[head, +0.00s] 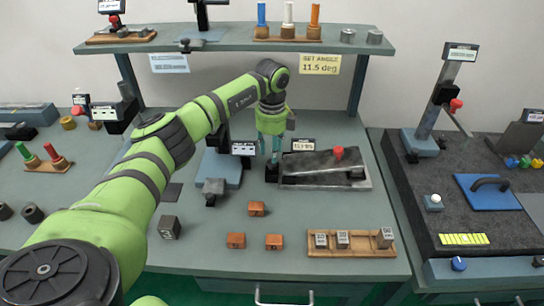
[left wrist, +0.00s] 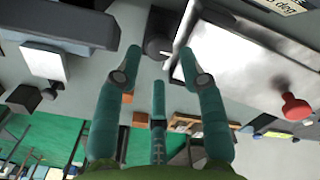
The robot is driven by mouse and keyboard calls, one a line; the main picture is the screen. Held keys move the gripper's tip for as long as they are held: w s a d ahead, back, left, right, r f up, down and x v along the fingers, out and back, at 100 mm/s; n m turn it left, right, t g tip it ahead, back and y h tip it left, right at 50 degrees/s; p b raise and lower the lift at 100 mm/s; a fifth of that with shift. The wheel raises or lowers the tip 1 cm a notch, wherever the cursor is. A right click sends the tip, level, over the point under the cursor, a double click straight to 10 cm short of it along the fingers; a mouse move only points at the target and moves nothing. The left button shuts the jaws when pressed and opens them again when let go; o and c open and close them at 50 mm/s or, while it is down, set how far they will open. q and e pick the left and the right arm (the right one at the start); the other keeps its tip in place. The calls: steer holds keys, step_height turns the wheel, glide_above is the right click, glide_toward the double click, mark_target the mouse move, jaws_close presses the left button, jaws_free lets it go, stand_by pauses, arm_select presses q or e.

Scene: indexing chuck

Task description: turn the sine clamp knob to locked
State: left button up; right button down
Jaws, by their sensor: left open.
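The sine plate (head: 325,168) lies on the middle bench as a grey metal bar with a red ball knob (head: 338,152) on top. A dark block (head: 271,173) sits at its left end. In the left wrist view a dark round knob (left wrist: 157,47) shows on this block, beside the bright plate (left wrist: 235,60); it appears to be the clamp knob. My left gripper (head: 269,156) points down over that end, fingers open. In the left wrist view its fingertips (left wrist: 158,58) lie either side of the knob; contact and any lock marking cannot be told. My right gripper is not in view.
A small display (head: 303,145) stands behind the plate, and a blue-grey stand (head: 222,168) is close left of my gripper. Orange blocks (head: 257,208) and a wooden tray (head: 350,244) of weights lie in front. A "SET ANGLE 11.5 deg" sign (head: 320,64) hangs behind.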

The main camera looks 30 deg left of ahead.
arm_select(q)
step_height(320, 180, up, 8)
steer(key=shift+r, duration=0.25)
steer(key=shift+s+f, duration=0.1)
stand_by(0.4)
